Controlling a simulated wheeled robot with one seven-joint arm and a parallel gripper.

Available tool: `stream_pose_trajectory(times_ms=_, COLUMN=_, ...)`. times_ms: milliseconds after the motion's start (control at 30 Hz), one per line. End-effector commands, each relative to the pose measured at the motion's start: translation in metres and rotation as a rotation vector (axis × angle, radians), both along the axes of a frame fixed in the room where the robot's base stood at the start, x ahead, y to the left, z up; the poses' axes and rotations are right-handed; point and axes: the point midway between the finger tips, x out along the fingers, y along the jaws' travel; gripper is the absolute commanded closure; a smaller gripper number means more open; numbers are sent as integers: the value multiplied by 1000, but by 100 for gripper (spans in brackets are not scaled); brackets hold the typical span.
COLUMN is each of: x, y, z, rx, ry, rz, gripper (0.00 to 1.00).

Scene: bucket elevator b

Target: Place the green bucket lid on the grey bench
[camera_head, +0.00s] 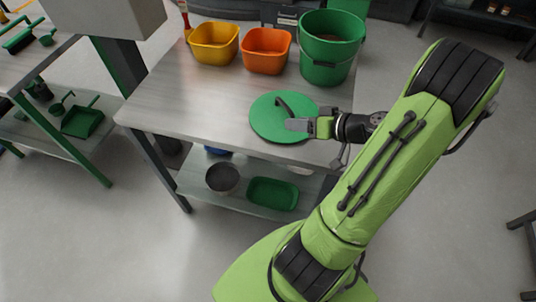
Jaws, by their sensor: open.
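The green bucket lid (266,122) is a flat round disc with a dark handle (286,106) on top. It appears to lie flat on the grey bench (190,100), near the front edge. My gripper (297,125) is open over the right part of the lid, its fingers pointing left just in front of the handle. I cannot tell whether the fingers touch the lid or the handle. The green bucket (330,52) stands upright at the back right of the bench, behind the lid and apart from it.
A yellow tub (214,43) and an orange tub (266,50) stand along the bench's back edge. The bench top left of the lid is clear. A lower shelf holds a grey bowl (222,178) and a green tray (273,193). Another table with green tools stands at left.

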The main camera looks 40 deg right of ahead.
Motion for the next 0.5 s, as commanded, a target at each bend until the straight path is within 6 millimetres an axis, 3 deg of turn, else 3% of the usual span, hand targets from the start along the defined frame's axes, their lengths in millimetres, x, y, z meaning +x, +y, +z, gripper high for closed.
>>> stream_pose_trajectory(times_ms=33, x=12, y=31, z=9, rx=-40, ry=75, rz=103, gripper=56)
stream_pose_trajectory(times_ms=133, x=15, y=87, z=19, rx=-119, ry=260, rz=249, gripper=56)
stream_pose_trajectory(times_ms=300, x=-11, y=164, z=51, rx=-334, ry=506, rz=337, gripper=56)
stream_pose_trajectory(times_ms=400, x=-39, y=193, z=78, rx=-454, ry=556, rz=287, gripper=56)
stream_pose_trajectory(times_ms=500, x=-70, y=208, z=100, rx=-507, ry=544, rz=205, gripper=56)
